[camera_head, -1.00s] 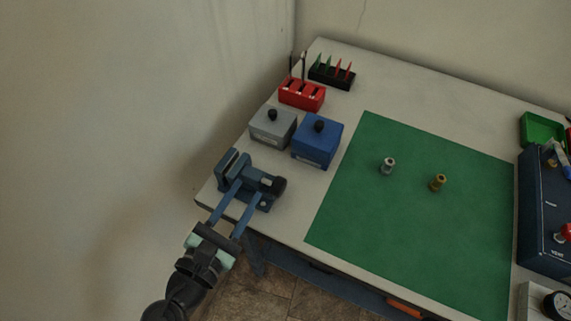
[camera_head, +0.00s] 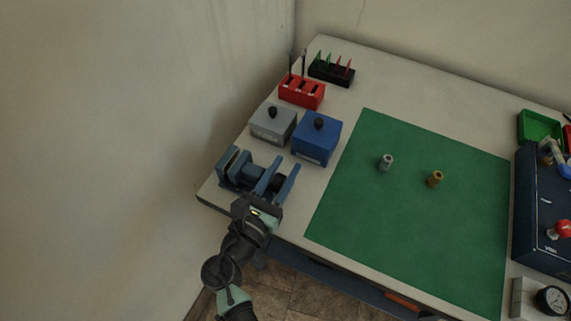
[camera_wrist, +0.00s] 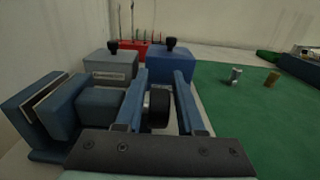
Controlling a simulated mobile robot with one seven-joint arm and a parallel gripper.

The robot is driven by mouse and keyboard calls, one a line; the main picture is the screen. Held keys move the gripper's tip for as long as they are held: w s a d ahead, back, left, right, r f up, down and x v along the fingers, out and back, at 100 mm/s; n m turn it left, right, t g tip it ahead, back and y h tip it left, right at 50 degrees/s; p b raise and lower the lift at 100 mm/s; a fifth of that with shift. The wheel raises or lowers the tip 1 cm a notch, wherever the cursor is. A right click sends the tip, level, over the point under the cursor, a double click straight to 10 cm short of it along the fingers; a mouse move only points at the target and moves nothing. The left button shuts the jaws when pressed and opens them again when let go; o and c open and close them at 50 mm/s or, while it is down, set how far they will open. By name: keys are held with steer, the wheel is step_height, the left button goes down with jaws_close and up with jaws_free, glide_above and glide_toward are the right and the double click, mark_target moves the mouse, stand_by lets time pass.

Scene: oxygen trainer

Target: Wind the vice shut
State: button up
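The blue-grey vice (camera_head: 232,172) stands at the table's near left corner. Its two jaws are at its left end with a gap between them, and the vice also shows in the wrist view (camera_wrist: 82,108). A dark round knob (camera_wrist: 157,108) is at the vice's right end. My gripper (camera_head: 281,176) has its two blue fingers apart, one on each side of the knob. In the wrist view my gripper (camera_wrist: 157,80) shows a gap between each finger and the knob, with no clear contact.
A grey box (camera_head: 273,124) and a blue box (camera_head: 316,139) with black knobs stand just behind the vice. A red holder (camera_head: 301,93) is farther back. The green mat (camera_head: 410,220) carries two small fittings. A wall rises close on the left.

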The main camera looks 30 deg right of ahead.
steer(key=shift+w+d, duration=0.35)
steer(key=shift+d, duration=0.1)
jaws_close()
steer(key=shift+r+p, duration=0.15)
steer(key=shift+p, duration=0.95)
